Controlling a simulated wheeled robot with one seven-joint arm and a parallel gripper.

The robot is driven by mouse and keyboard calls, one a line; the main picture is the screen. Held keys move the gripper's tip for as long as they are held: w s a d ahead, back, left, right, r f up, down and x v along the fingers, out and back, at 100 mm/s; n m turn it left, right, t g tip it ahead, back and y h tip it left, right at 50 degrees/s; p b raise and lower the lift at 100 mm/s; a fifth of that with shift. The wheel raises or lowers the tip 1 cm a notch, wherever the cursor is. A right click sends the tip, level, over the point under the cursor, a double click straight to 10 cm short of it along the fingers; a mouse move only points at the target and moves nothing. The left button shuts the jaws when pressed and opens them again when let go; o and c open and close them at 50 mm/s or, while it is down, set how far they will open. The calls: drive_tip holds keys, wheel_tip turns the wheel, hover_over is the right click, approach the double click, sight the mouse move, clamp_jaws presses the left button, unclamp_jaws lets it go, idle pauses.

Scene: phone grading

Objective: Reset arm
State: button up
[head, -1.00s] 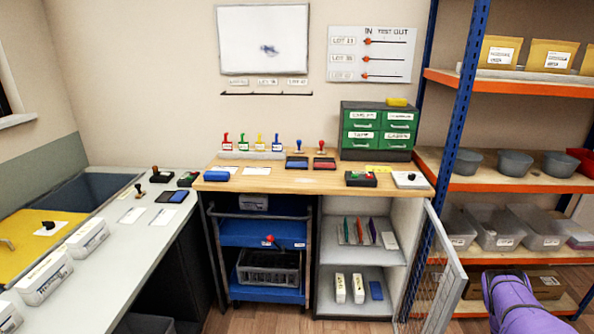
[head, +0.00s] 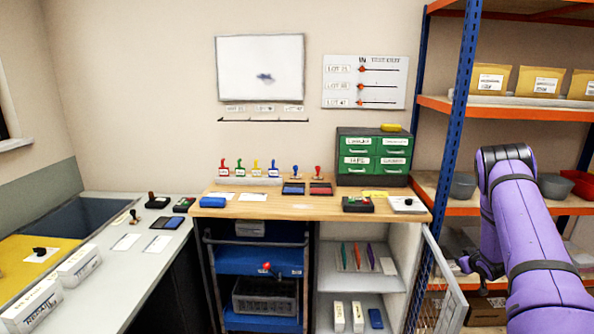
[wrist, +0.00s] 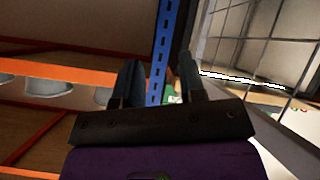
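My purple arm stands raised at the right of the head view, in front of the shelving. My gripper (head: 468,265) hangs at its end, small and dark, near the open mesh door (head: 446,290) of the cabinet. In the wrist view my gripper (wrist: 158,80) shows two dark fingers spread apart with no object between them. A blue post shows behind the gap. Whether the gripper touches the door cannot be told.
A blue and orange shelf rack (head: 465,110) with grey bowls and packages stands at the right. The wooden bench (head: 290,207) holds stamps, ink pads and a green drawer unit (head: 373,155). A grey counter (head: 105,275) runs along the left.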

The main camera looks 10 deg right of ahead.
drive_tip(key=a+r+m+g, duration=0.1)
drive_tip(key=a+r, duration=0.4)
drive_tip(key=r, duration=0.5)
drive_tip(key=a+r+h, duration=0.1)
drive_tip(key=a+r, duration=0.3)
drive_tip(key=r, duration=0.6)
drive_tip(key=a+r+m+g, duration=0.1)
drive_tip(key=a+r, duration=0.4)
drive_tip(key=r, duration=0.5)
drive_tip(key=s+a+r, duration=0.5)
drive_tip(key=a+r, duration=0.3)
drive_tip(key=r, duration=0.1)
drive_tip(key=s+a+r+g+y, duration=0.1)
drive_tip(key=s+a+r, duration=0.4)
drive_tip(key=s+a, duration=0.25)
drive_tip(key=s+a+r+g+y, duration=0.1)
drive_tip(key=s+a+r, duration=0.3)
drive_tip(key=s+a, duration=0.4)
drive_tip(key=s+a+g+y, duration=0.1)
drive_tip(key=s+a, duration=0.3)
drive_tip(key=s, duration=0.6)
drive_tip(key=s+a+g+y, duration=0.1)
drive_tip(key=s+a, duration=0.3)
drive_tip(key=s, duration=0.6)
drive_tip(key=shift+s+a+f+n, duration=0.35)
drive_tip(key=shift+a+f+n, duration=0.05)
drive_tip(key=shift+d, duration=0.1)
